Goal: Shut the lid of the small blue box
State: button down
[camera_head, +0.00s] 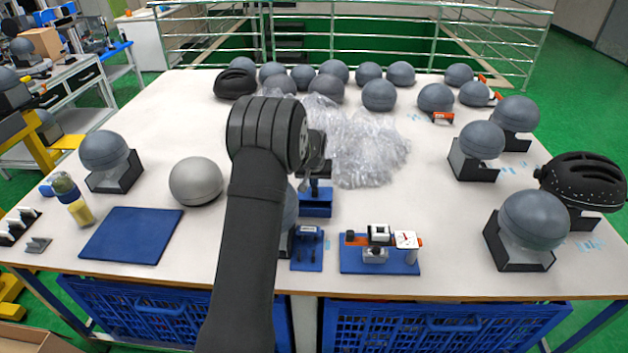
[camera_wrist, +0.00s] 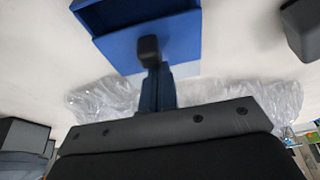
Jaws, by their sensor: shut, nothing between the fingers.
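The small blue box (camera_head: 316,209) stands on the table near the middle, just right of my arm in the head view. My arm and gripper hide part of its upper side there. My gripper (camera_head: 314,186) is shut and empty, pointing down at the box. In the wrist view the box (camera_wrist: 180,40) fills the top middle, with a darker blue part at its upper left. The shut fingertips (camera_wrist: 148,46) overlap its near face in that view. I cannot tell whether they touch it, or how far open the lid is.
Crumpled clear plastic wrap (camera_head: 365,145) lies behind and right of the box. In front are a small blue stand (camera_head: 307,252) and a blue plate with a fixture (camera_head: 380,265). A grey ball (camera_head: 196,182) and a flat blue mat (camera_head: 130,235) lie left; headforms (camera_head: 535,218) stand right.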

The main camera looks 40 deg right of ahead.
aim_at(315, 189)
jog(key=shift+w+d, duration=1.5)
jog(key=v, duration=0.9)
jog(key=c, duration=1.6)
grip_release()
jog(key=shift+s+a+r, duration=0.25)
jog(key=shift+r, duration=0.4)
jog(key=o, duration=0.3)
jog(key=r, duration=0.2)
jog(key=s+r+g+y, duration=0.1)
jog(key=r, duration=0.1)
jog(key=a+r+g+y, duration=0.1)
jog(key=r, duration=0.1)
jog(key=shift+s, duration=0.3)
jog(key=shift+g+y, duration=0.3)
notch_tip(315, 189, down, 16)
jog(key=shift+s+a+f, duration=0.2)
